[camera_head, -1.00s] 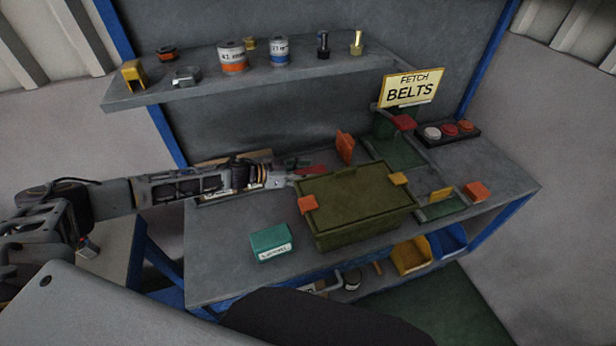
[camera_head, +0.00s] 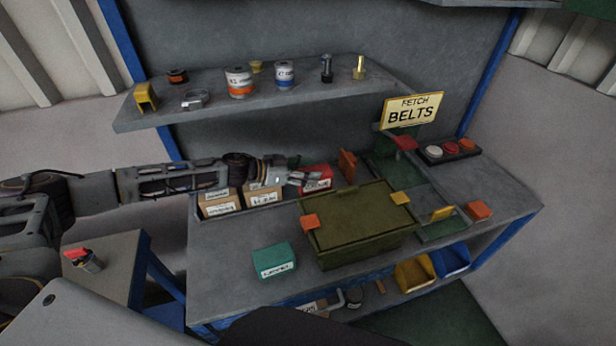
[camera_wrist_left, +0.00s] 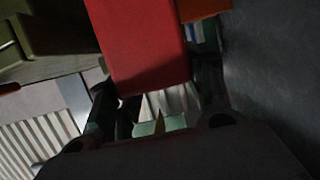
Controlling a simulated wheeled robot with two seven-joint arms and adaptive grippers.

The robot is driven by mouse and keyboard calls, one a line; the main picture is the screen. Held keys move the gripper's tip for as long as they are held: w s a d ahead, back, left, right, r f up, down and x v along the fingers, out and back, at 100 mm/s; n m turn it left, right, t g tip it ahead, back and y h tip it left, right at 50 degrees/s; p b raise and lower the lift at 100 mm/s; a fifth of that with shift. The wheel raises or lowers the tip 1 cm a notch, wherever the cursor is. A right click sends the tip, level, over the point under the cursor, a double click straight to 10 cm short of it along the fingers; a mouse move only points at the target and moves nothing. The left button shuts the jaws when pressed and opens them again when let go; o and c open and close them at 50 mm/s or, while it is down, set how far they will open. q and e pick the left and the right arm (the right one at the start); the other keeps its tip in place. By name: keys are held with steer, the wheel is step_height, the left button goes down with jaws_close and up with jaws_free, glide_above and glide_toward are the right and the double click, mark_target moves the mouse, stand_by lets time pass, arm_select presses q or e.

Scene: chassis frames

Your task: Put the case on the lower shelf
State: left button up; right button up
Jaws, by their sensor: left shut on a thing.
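The olive-green case (camera_head: 362,225) sits closed on the workbench, with orange tabs on its lid edge. Part of an olive object, likely the case, shows in the left wrist view (camera_wrist_left: 50,35). My left gripper (camera_head: 305,180) is behind the case, shut on a red box (camera_head: 318,177) with a white label. In the left wrist view the red box (camera_wrist_left: 142,45) is held between the fingers. The lower shelf (camera_head: 372,302) is under the bench and partly hidden by its top. My right gripper is not in view.
A teal box (camera_head: 274,260) lies left of the case. Cardboard boxes (camera_head: 220,203) stand in a tray at the back left. A yellow bin (camera_head: 414,272) and a blue bin (camera_head: 450,257) sit below. The upper shelf (camera_head: 205,120) holds cans and hardware.

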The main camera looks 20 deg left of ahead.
arm_select(q)
steer(key=shift+r, duration=0.5)
steer(key=shift+r, duration=0.1)
stand_by(0.5)
steer(key=shift+r+p, duration=2.25)
steer(key=shift+p, duration=0.35)
steer(key=shift+r+p, duration=0.35)
steer(key=shift+r, duration=0.75)
steer(key=shift+s, duration=0.1)
